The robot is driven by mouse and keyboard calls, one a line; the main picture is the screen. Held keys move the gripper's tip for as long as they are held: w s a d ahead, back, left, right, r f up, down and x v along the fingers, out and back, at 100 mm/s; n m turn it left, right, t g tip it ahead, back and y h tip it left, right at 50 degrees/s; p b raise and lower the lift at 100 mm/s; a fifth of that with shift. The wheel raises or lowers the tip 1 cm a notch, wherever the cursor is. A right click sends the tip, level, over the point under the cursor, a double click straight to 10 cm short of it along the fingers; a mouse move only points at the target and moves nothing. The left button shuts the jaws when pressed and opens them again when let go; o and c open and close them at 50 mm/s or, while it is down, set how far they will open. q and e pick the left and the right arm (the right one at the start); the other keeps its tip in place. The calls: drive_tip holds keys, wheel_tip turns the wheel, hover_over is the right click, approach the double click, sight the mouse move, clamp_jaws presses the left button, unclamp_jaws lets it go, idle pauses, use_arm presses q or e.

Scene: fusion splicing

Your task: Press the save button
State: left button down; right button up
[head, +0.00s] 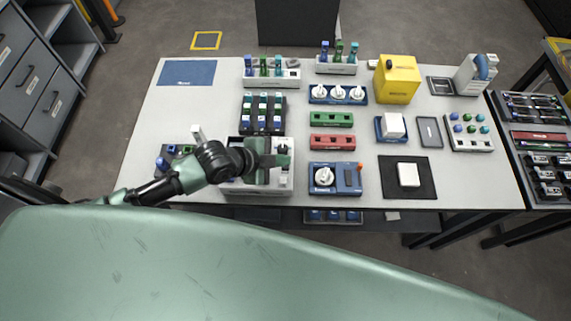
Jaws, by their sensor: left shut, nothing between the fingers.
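A light grey boxy device (287,183) stands at the front of the table, left of centre. My left arm comes in from the left, and my left gripper (280,160) is over this device and hides much of its top. The gripper is shut and holds nothing. I cannot tell whether its tips touch the device. A save button cannot be made out; the gripper covers part of the panel. My right gripper is not in view.
A blue device with a white dial (323,177) stands right of the grey one. Behind are a black rack of vials (262,113), a green block (331,119) and a red block (332,142). A yellow box (398,78) stands at the back right. The table's left front is partly bare.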

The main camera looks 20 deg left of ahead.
sight(282, 168)
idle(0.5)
use_arm(q)
drive_tip(key=shift+f, duration=0.1)
drive_tip(key=shift+f, duration=0.3)
drive_tip(key=shift+f+b, duration=0.4)
drive_tip(key=shift+f, duration=0.1)
idle(0.6)
drive_tip(key=shift+r, duration=0.1)
drive_tip(key=shift+r+p, duration=0.8)
drive_tip(key=shift+p, duration=0.1)
wheel_tip(282, 168, up, 5)
drive_tip(key=p, duration=0.5)
drive_tip(key=shift+r, duration=0.1)
